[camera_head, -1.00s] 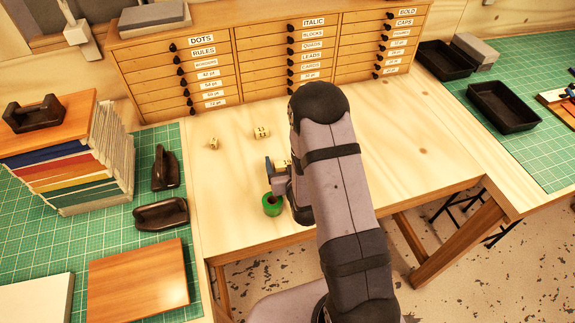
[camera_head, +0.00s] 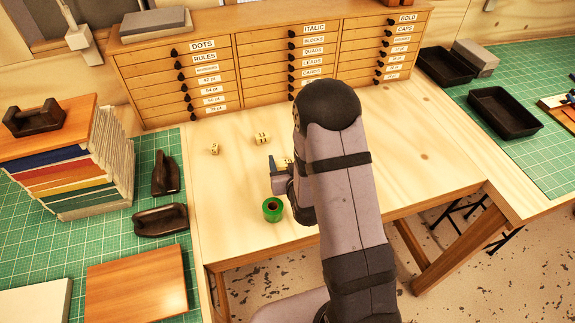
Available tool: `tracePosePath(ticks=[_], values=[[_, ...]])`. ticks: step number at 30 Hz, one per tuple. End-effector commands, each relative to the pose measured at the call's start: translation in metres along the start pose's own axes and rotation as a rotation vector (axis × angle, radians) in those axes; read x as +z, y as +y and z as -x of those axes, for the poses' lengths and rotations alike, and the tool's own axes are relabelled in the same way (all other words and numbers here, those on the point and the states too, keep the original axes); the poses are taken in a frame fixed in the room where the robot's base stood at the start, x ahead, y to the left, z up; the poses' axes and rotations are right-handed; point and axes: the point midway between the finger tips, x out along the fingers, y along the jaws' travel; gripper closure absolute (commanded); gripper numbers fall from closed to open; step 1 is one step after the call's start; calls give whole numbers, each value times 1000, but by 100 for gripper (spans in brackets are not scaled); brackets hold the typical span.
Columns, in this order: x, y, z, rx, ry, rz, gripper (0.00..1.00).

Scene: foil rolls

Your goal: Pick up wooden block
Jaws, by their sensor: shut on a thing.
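Two small pale wooden blocks with dark marks stand on the wooden table: one at the left (camera_head: 214,148) and one nearer the middle (camera_head: 262,138). A third wooden block (camera_head: 288,161) shows only as a small yellowish patch at my gripper, mostly hidden by the gripper and arm. My gripper (camera_head: 276,166) is over the middle of the table and shut on this block. Its far finger is hidden. I cannot tell whether the held block touches the table.
A green roll (camera_head: 272,209) stands just in front of my gripper, near the table's front edge. Drawer cabinets (camera_head: 270,62) close off the back. Books (camera_head: 75,165) and dark handled tools (camera_head: 160,219) lie on the left mat. Black trays (camera_head: 503,111) are at the right.

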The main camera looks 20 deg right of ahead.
Motion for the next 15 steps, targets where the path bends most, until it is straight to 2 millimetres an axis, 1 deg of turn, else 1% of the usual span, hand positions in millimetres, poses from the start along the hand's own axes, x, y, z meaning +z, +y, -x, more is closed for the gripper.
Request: tracePosePath(ticks=[1,6,9,15], values=[[-8,0,2,0,6,0,60],[-29,0,11,0,6,0,60],[-40,0,16,0,6,0,60],[-56,0,23,0,3,0,60]])
